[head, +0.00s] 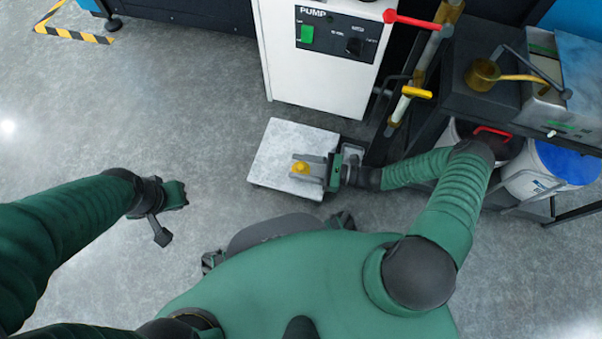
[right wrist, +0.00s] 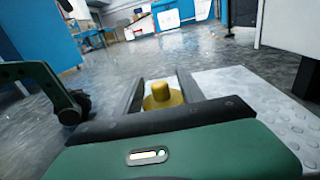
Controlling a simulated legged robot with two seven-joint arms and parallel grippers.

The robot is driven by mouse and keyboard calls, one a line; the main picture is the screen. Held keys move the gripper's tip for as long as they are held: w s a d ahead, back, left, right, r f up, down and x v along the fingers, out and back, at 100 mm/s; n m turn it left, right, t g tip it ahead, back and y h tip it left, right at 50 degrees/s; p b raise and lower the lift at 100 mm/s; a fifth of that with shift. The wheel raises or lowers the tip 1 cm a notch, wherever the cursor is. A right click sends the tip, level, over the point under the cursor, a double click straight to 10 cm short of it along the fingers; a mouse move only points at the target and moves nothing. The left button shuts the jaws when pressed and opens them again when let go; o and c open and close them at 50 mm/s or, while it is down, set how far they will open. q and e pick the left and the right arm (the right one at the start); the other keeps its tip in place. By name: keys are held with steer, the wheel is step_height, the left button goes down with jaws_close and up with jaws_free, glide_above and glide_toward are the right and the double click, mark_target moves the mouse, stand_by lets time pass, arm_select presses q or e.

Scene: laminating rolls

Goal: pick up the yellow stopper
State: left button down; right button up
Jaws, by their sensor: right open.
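The yellow stopper (head: 301,168) sits on a low grey-white platform (head: 285,140) on the floor. My right gripper (head: 304,169) is open over the platform, with a finger on either side of the stopper. In the right wrist view the stopper (right wrist: 163,95) shows as a knob on a wider base, between the two fingers (right wrist: 160,92); its lower part is hidden by the gripper body. I cannot tell whether the fingers touch it. My left gripper (head: 170,215) hangs over bare floor at the left, away from the stopper; its jaw state is unclear.
A white pump cabinet (head: 315,85) stands just behind the platform. Pipes with a red handle (head: 418,22) and a yellow handle (head: 416,92) rise at the right, beside a dark bench and a blue-lidded drum (head: 566,160).

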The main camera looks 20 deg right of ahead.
steer(key=x, duration=0.2)
steer(key=shift+w+a+f+b, duration=0.15)
steer(key=shift+a+f+b, duration=0.1)
steer(key=shift+f+b, duration=0.1)
steer(key=shift+r, duration=0.25)
jaws_close()
arm_select(q)
steer(key=shift+s+x, duration=0.2)
steer(key=shift+x, duration=0.75)
